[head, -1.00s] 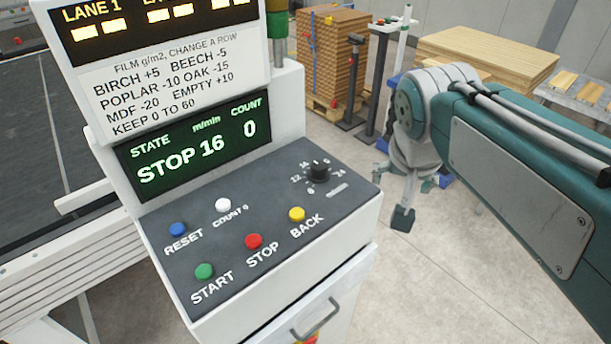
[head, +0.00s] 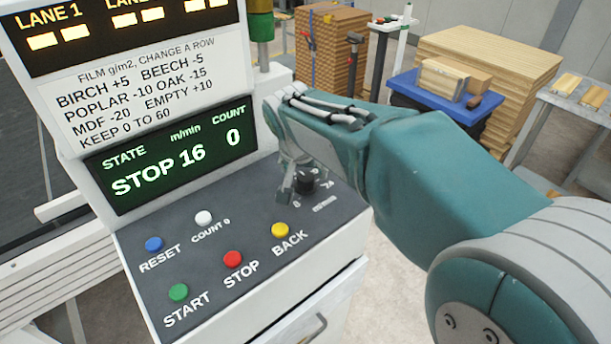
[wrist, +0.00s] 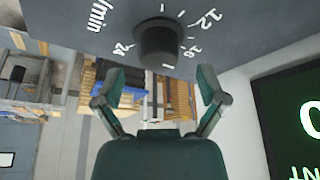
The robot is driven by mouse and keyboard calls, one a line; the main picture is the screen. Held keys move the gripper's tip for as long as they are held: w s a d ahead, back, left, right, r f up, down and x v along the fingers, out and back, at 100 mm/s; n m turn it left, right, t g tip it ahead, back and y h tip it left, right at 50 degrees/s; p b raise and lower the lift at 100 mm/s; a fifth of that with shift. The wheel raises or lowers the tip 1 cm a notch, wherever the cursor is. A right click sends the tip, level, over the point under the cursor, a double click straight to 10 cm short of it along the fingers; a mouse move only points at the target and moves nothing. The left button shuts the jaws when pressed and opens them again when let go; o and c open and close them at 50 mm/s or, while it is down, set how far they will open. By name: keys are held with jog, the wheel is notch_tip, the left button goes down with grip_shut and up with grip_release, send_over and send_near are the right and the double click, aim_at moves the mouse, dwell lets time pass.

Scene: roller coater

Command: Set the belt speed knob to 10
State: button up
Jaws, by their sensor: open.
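The black round belt speed knob (head: 307,182) sits at the far right of the grey panel, partly hidden by my arm. In the wrist view the knob (wrist: 158,42) stands out from the panel, ringed by white marks with 12, 16 and 24 readable. Its pointer direction is unclear. The display (head: 176,160) reads STOP, 16 m/min and count 0. My gripper (wrist: 160,80) is open and empty, its two fingers spread either side of the knob's line, just short of it. In the head view my gripper (head: 286,190) is by the knob's left side.
Blue RESET (head: 154,244), white COUNT 0 (head: 204,217), green START (head: 178,292), red STOP (head: 233,259) and yellow BACK (head: 280,230) buttons share the panel. BACK is nearest the knob. The upright display housing rises behind the panel.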

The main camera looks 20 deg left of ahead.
jog(key=shift+x, duration=1.45)
jog(key=c, duration=1.2)
